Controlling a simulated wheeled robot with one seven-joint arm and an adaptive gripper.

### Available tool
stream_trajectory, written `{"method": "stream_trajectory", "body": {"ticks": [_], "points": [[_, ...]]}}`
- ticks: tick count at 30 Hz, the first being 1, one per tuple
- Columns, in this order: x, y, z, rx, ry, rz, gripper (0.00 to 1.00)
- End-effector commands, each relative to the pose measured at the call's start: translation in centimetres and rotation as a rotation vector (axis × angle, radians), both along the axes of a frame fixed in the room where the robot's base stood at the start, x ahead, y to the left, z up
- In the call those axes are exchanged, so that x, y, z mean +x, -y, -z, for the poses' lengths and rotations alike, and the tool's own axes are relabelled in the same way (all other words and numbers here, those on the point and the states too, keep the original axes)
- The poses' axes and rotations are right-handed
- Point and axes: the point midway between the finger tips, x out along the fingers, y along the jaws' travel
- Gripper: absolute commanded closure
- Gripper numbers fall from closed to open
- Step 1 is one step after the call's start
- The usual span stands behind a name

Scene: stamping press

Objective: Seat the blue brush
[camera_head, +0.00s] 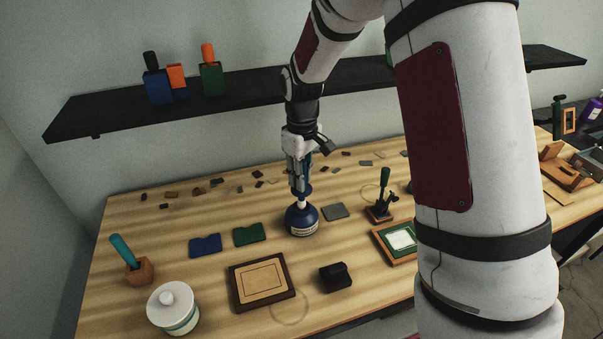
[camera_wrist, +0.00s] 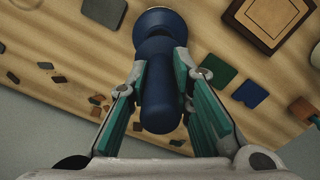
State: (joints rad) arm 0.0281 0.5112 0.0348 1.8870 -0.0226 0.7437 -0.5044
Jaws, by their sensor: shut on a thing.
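My gripper (camera_head: 300,180) is shut on the blue brush (camera_wrist: 163,105), holding it by its thick dark-blue handle. The brush is about upright, directly above the round dark-blue pot (camera_head: 302,223), which has a pale label and stands on the table. A pale neck shows between the brush's blue collar and the pot. In the wrist view the pot (camera_wrist: 158,18) is partly hidden behind the brush. I cannot tell whether the brush's lower end is inside the pot's mouth or fully down. Both green finger pads press against the handle's sides.
A blue card (camera_head: 205,245), green card (camera_head: 250,234) and grey plate (camera_head: 334,211) lie near the pot. A brown framed board (camera_head: 241,295), black block (camera_head: 336,277), white lidded jar (camera_head: 173,309) and green-handled press (camera_head: 381,198) stand around. Small scraps lie behind. A black shelf (camera_head: 110,119) hangs above.

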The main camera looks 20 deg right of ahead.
Motion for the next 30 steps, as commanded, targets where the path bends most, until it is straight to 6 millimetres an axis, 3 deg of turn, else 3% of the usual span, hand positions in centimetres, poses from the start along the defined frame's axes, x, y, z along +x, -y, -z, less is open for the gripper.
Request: {"method": "stream_trajectory", "body": {"ticks": [30], "points": [[0.0,0.0,2.8,0.000,-0.001,0.000,1.00]]}}
